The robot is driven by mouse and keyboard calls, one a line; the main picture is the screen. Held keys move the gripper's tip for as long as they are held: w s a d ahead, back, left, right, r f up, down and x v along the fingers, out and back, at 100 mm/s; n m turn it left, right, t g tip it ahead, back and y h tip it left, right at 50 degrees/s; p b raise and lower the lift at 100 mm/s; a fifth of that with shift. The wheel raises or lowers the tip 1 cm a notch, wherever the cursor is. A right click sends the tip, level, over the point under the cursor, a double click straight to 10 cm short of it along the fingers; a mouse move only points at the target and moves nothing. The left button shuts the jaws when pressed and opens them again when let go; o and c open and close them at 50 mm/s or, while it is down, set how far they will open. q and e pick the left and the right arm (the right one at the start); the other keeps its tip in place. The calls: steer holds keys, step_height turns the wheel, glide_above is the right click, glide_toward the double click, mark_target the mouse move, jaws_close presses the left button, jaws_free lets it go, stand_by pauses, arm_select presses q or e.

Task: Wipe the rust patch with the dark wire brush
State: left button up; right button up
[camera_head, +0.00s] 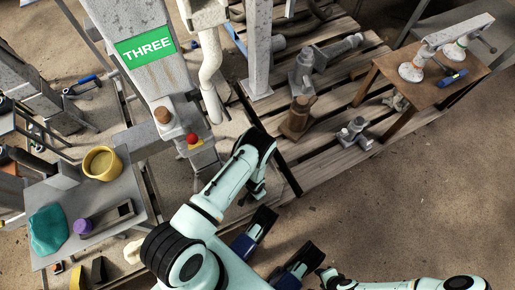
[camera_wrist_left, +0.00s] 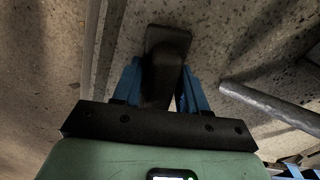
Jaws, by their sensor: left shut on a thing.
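In the left wrist view, my left gripper (camera_wrist_left: 160,88) has its blue fingers shut on a dark, block-shaped object with a rounded end, which looks like the dark wire brush (camera_wrist_left: 167,42). The brush sticks out beyond the fingertips, in front of a speckled grey surface; I cannot tell whether it touches it. In the head view my left arm bends over beside the tall grey leg marked THREE (camera_head: 150,48), and its gripper is hidden. I cannot make out a rust patch for sure in either view.
A grey pipe (camera_wrist_left: 270,107) lies right of the fingers in the wrist view. Wooden pallets (camera_head: 330,157) bear metal fittings; a brown table (camera_head: 425,92) stands right.

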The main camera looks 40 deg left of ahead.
mark_target(271, 187)
arm_select(q)
steer(key=s, duration=0.2)
steer(key=shift+s+a+p, duration=0.35)
steer(key=shift+w+d+r+b, duration=0.1)
steer(key=shift+w+d+b, duration=0.2)
steer(key=shift+w, duration=0.45)
steer(key=shift+w+d+f+b, duration=0.1)
steer(key=shift+w+d+b, duration=0.2)
steer(key=shift+w, duration=0.4)
steer(key=shift+w+d+r+b, duration=0.1)
steer(key=shift+w+d+b, duration=0.2)
steer(key=shift+w, duration=0.45)
steer(key=w+b, duration=0.1)
steer(key=w+d+b, duration=0.1)
steer(key=w, duration=0.1)
steer(key=shift+w+d+f+b, duration=0.1)
steer(key=shift+w+f+b, duration=0.1)
steer(key=shift+b, duration=0.15)
steer(key=shift+w+d+r+b, duration=0.1)
steer(key=shift+w+d+b, duration=0.2)
steer(key=shift+w, duration=0.4)
steer(key=shift+w+d+r+b, duration=0.1)
steer(key=shift+w+d+b, duration=0.15)
steer(key=shift+w, duration=0.4)
step_height(271, 187, up, 7)
steer(key=p, duration=0.5)
steer(key=shift+s, duration=0.1)
